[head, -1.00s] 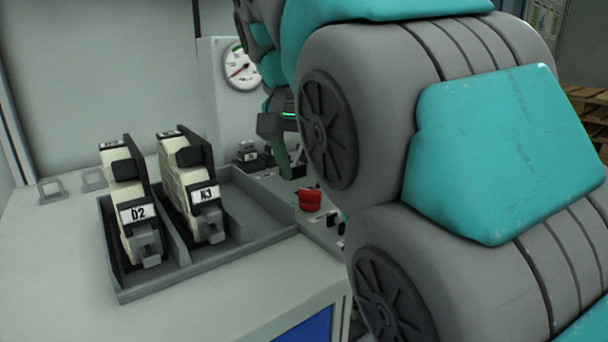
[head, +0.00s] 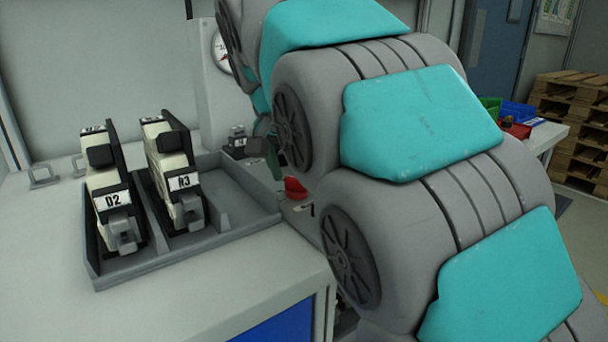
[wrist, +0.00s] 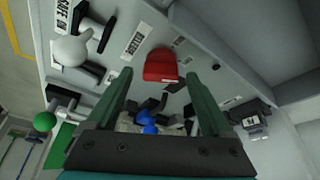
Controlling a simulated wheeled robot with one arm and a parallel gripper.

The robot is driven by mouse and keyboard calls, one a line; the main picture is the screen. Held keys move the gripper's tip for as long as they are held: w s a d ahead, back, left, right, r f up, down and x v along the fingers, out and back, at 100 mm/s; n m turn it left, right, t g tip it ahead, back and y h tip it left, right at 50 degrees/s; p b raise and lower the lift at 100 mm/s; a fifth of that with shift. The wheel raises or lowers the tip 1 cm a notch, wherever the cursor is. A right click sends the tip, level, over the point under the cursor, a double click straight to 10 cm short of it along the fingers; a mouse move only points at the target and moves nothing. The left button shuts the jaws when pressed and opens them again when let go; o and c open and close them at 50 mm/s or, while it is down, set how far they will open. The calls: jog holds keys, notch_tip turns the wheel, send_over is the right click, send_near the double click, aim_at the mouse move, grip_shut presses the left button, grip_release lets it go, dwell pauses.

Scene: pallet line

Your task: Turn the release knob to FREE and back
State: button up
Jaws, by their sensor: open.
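The red knob (head: 295,189) sits on the panel just right of the grey tray in the head view, partly hidden by my arm. In the wrist view the red knob (wrist: 160,65) lies ahead of my gripper, between the lines of the two fingers and apart from them. In the head view only a sliver of a green finger (head: 273,160) shows beside my arm.
A grey tray (head: 240,212) holds two labelled modules, D2 (head: 112,202) and another (head: 182,180). A gauge (head: 221,50) stands behind. The wrist view shows a white knob (wrist: 70,48) and a green ball (wrist: 44,121). Pallets (head: 570,115) stand far right.

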jog(key=shift+c, duration=0.3)
jog(key=shift+f, duration=0.1)
grip_shut()
dwell(0.4)
jog(key=shift+n, duration=0.3)
jog(key=shift+n+y, duration=0.5)
jog(key=shift+n, duration=0.5)
jog(key=n+y, duration=0.1)
jog(key=n, duration=0.2)
jog(key=shift+d+n, duration=0.15)
jog(key=shift+n, duration=0.15)
jog(key=n+y, duration=0.1)
jog(key=n, duration=0.1)
jog(key=n+y, duration=0.1)
jog(key=n, duration=0.2)
jog(key=shift+d+n+y, duration=0.1)
jog(key=shift+n+y, duration=0.2)
jog(key=shift+g, duration=0.3)
